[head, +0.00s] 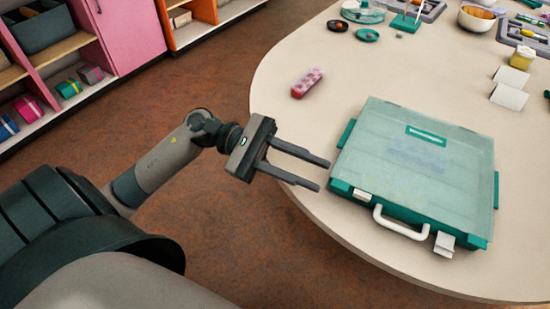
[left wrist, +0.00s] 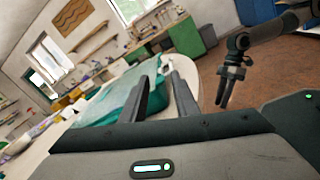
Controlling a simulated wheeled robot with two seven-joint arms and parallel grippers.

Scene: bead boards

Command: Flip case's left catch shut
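The white right catch (head: 444,243) juts from the front. I cannot tell surely how the left catch is turned. My left gripper (head: 324,175) is open and empty, its fingertips just left of the case's front left corner. The case also shows in the left wrist view (left wrist: 105,105), partly behind the fingers. My right gripper (left wrist: 227,90) hangs apart from the case, finger gap unclear.
The pale table (head: 300,125) has a curved edge. A pink bead container (head: 307,82) lies behind the case to the left. White cards (head: 510,88), a yellow jar (head: 522,57) and a bowl (head: 477,18) stand at back right. Shelves line the far left.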

